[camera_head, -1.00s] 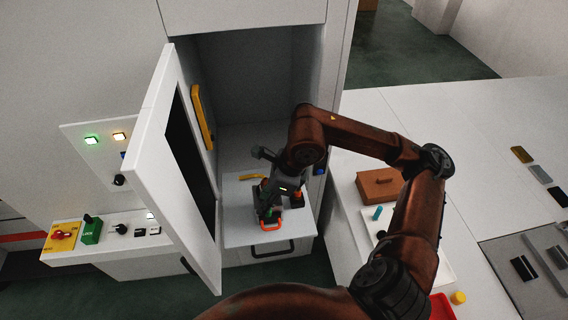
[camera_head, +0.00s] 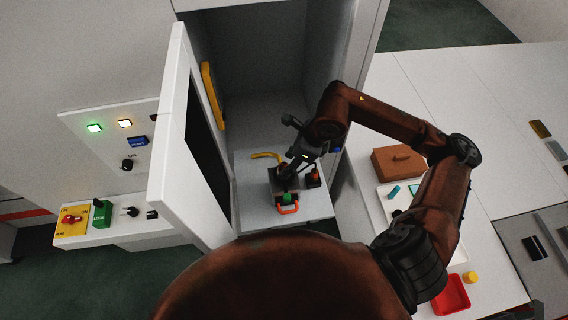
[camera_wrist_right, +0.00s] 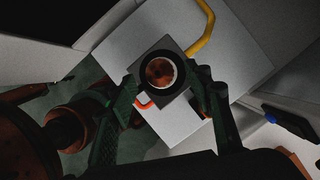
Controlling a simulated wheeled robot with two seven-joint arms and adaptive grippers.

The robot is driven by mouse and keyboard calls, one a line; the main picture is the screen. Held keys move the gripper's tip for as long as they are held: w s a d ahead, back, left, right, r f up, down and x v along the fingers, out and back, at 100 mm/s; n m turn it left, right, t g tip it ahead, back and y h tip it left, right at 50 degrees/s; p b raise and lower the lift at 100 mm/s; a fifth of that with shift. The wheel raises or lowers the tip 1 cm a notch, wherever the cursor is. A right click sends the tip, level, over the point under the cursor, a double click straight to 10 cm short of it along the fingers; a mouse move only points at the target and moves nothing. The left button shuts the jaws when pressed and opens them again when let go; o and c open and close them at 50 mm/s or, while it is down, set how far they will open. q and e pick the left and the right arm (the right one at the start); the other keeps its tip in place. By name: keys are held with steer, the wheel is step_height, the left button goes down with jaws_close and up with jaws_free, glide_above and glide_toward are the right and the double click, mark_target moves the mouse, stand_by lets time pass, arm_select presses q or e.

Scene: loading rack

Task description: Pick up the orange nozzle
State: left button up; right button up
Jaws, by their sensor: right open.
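In the head view my right gripper (camera_head: 288,172) reaches into the open cabinet, over a dark block (camera_head: 285,187) on a pale shelf. In the right wrist view a round copper-orange piece (camera_wrist_right: 160,72) with a dark ring sits on a square grey block. My open right gripper (camera_wrist_right: 163,92) has a finger on either side of it; contact cannot be told. Another small orange piece (camera_head: 314,173) stands on a dark base to the right in the head view. I cannot tell for sure which is the nozzle. My left gripper is not in view.
The shelf (camera_head: 252,213) also holds a yellow curved bar (camera_head: 268,156) and an orange loop handle (camera_head: 288,209). The open door (camera_head: 176,130) stands close on the left. A worktop at right carries a brown box (camera_head: 397,162) and a red tray (camera_head: 451,294).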

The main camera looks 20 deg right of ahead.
steer(key=shift+x, duration=0.75)
steer(key=c, duration=0.5)
steer(key=shift+c, duration=0.9)
steer(key=c, duration=0.6)
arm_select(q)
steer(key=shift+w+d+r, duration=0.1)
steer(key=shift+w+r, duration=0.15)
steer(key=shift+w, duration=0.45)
arm_select(e)
steer(key=shift+o, duration=0.2)
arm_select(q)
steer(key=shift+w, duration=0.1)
